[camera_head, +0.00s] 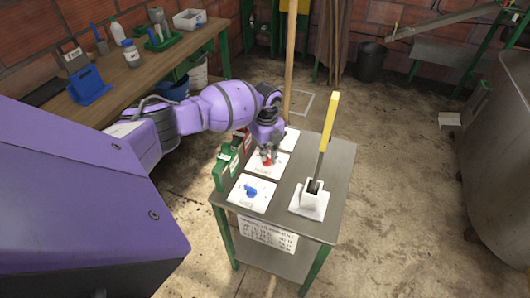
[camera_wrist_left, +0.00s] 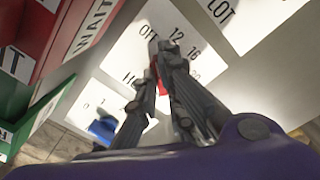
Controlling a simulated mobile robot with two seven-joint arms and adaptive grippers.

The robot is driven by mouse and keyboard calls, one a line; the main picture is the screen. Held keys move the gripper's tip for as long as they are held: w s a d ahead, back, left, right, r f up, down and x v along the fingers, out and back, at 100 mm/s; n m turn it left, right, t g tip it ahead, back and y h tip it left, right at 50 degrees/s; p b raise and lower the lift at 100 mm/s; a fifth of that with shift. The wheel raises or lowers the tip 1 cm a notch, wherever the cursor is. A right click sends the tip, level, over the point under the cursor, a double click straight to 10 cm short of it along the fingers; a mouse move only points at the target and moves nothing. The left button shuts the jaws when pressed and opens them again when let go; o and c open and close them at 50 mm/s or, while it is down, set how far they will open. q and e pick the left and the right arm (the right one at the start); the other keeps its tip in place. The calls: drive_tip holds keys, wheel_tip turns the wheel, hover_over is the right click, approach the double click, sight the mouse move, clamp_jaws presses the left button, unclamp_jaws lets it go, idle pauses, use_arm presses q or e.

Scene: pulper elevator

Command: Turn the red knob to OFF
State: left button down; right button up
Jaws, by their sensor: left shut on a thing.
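The red knob (camera_head: 267,160) sits on a white label plate (camera_head: 277,171) in the middle of the grey table's left side. My left gripper (camera_head: 267,152) is over it from behind, with its fingers closed around it. In the left wrist view the gripper (camera_wrist_left: 158,80) is shut on the red knob (camera_wrist_left: 155,70), of which only a sliver shows between the fingers. The knob's pointing direction is hidden by the fingers. My right gripper is not in view.
A blue knob (camera_head: 251,190) on its own plate is nearer the front. A yellow-handled lever (camera_head: 328,125) stands upright at the right. Green and red boxes marked WAIT (camera_wrist_left: 95,25) line the table's left edge. A wooden pole (camera_head: 291,60) rises behind.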

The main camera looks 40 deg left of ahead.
use_arm(q)
drive_tip(key=shift+r+n, duration=0.1)
drive_tip(key=shift+n, duration=0.4)
drive_tip(key=c, duration=1.9)
unclamp_jaws()
drive_tip(key=shift+o, duration=0.2)
wheel_tip(320, 180, up, 12)
